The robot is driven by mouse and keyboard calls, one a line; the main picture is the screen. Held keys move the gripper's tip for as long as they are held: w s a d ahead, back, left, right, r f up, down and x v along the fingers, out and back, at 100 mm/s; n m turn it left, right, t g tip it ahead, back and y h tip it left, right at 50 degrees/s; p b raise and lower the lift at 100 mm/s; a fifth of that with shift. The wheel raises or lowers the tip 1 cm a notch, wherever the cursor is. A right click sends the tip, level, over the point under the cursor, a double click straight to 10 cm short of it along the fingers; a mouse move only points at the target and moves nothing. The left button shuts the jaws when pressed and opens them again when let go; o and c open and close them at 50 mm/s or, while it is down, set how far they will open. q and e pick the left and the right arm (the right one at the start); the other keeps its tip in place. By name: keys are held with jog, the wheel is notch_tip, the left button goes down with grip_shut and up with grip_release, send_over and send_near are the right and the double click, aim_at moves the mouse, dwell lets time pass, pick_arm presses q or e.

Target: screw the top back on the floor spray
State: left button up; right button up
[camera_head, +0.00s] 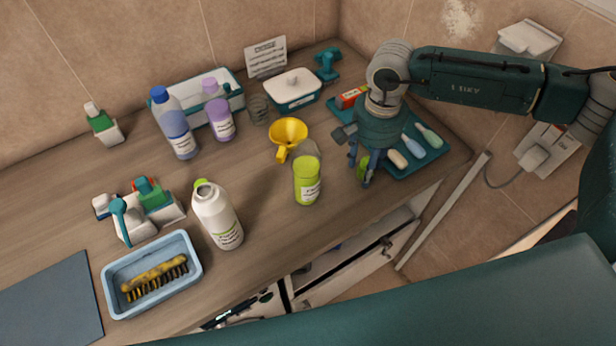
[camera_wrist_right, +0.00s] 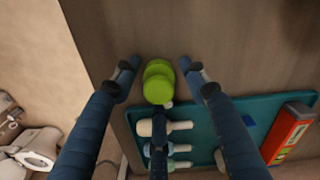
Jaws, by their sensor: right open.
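A lime-green top (camera_head: 363,165) stands on the wooden surface beside the teal tray's near left edge. In the right wrist view the green top (camera_wrist_right: 158,84) shows between my spread fingers. My right gripper (camera_head: 364,172) is open and points down around it, and I see no clear contact. A white bottle (camera_head: 217,216) with a green neck stands upright left of centre. A lime-green bottle (camera_head: 307,181) stands nearer the gripper. Their labels are too small to read, so I cannot tell which is the floor spray. My left gripper is out of view.
The teal tray (camera_head: 428,163) holds several small bottles and a red box (camera_head: 351,96). A yellow funnel (camera_head: 288,134) stands behind the green bottle. A blue basin (camera_head: 186,246) with a brush is front left. Bare wood lies between the white and green bottles.

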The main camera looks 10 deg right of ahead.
jog(key=shift+s+r, duration=0.1)
jog(key=shift+c, duration=1)
jog(key=c, duration=0.7)
jog(key=shift+r, duration=0.1)
jog(key=shift+r+p, duration=0.3)
jog(key=shift+r, duration=0.1)
jog(key=shift+r+p, duration=0.85)
jog(key=shift+r, duration=0.95)
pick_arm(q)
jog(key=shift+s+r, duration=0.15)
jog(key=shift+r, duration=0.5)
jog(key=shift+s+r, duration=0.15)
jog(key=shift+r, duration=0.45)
pick_arm(e)
jog(key=shift+r, duration=0.2)
